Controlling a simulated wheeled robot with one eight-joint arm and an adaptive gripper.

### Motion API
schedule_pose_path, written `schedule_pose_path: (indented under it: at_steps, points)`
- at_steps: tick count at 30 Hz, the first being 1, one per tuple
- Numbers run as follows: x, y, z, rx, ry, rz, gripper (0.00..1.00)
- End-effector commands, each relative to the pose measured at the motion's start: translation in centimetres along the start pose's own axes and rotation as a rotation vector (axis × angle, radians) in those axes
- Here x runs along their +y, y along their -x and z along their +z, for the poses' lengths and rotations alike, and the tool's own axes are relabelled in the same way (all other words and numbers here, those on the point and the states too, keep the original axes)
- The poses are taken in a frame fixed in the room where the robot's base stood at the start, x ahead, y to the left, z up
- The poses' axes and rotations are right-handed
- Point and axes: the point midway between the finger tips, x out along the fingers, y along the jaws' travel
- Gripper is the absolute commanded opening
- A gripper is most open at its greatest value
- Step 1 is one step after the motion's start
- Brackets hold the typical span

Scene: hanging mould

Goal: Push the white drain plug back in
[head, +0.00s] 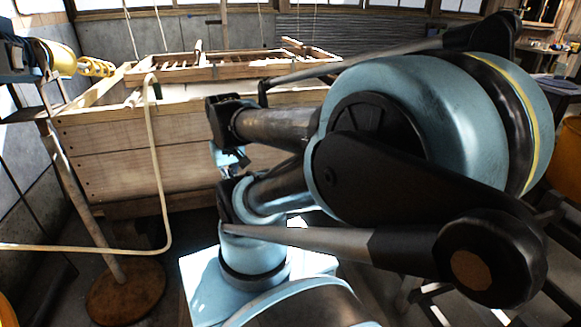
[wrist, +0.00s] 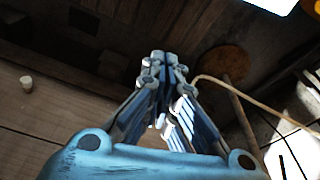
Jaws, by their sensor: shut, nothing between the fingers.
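The white drain plug (wrist: 27,84) shows at the left of the wrist view as a small pale stub on the plank wall. It stands out from the wall; how deep it sits cannot be told. My gripper (wrist: 163,62) is shut and empty, its fingertips to the right of the plug and apart from it. The wooden vat (head: 110,160) stands at the left and middle of the head view, and its plank wall (wrist: 50,120) fills the left of the wrist view. I cannot make out the plug in the head view, where my arm covers part of the vat.
A pale hose (head: 160,180) hangs over the vat's front and bends left near the floor; it also shows right of my fingers (wrist: 245,95). A round wooden base with a post (head: 125,292) stands on the floor at the lower left.

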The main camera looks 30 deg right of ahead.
Motion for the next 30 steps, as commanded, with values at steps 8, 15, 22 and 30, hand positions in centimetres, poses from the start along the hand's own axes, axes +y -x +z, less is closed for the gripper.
schedule_pose_path:
  at_steps: [8, 15, 22, 30]
  points:
    - [0.0, 0.0, 0.0, 0.000, 0.000, 0.000, 0.00]
    - [0.2, 0.9, 0.2, 0.012, -0.045, 0.001, 0.00]
    - [1.6, 2.1, -3.4, 0.009, -0.319, -0.001, 0.00]
    - [4.9, 2.8, -8.8, 0.008, -0.741, -0.002, 0.00]
